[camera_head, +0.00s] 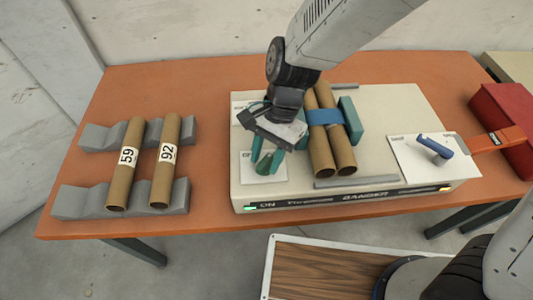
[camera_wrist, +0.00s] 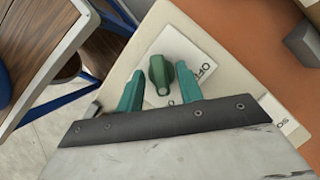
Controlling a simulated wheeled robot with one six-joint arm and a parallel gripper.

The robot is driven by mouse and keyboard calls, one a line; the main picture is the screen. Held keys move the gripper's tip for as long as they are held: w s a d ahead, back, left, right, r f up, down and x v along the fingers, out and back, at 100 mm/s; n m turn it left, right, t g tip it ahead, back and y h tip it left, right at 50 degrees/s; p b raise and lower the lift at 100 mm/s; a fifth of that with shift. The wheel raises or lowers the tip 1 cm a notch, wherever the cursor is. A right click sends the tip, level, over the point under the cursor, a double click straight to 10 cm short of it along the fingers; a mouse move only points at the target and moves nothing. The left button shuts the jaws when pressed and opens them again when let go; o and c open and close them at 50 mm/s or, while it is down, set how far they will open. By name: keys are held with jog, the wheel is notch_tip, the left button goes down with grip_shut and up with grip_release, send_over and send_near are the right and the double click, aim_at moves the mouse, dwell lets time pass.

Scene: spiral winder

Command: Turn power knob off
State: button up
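The dark green power knob (camera_head: 263,166) sits on a white plate (camera_head: 276,177) at the front left of the cream machine. In the wrist view the knob (camera_wrist: 157,73) lies between the tips of my two teal fingers, with a gap on each side. My gripper (camera_head: 265,162) is open and above or around the knob; its exact height over it is unclear. The word OFF shows on the plate to the right of the knob in the wrist view. A green light (camera_head: 251,208) glows beside ON on the machine's front (camera_head: 345,199).
Two cardboard tubes with a blue band (camera_head: 323,117) lie on the machine, right of my gripper. A blue lever (camera_head: 435,147) is on its right side. Tubes 59 (camera_head: 126,165) and 92 (camera_head: 166,160) rest on grey cradles at left. A red box (camera_head: 505,125) stands far right.

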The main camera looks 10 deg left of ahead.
grip_shut()
jog(key=shift+n, duration=0.3)
jog(key=n, duration=0.2)
jog(key=n+h, duration=0.1)
jog(key=shift+a+n+g+h, duration=0.1)
jog(key=shift+n+g+h, duration=0.2)
jog(key=shift+n, duration=0.1)
jog(key=n+h, duration=0.1)
jog(key=n, duration=0.2)
jog(key=shift+a, duration=0.1)
jog(key=n+h, duration=0.1)
jog(key=n, duration=0.1)
jog(key=n+h, duration=0.1)
jog(key=n, duration=0.2)
jog(key=shift+a+t, duration=0.1)
jog(key=shift+t, duration=0.3)
jog(key=shift+n+t+h, duration=0.5)
jog(key=shift+n, duration=1.3)
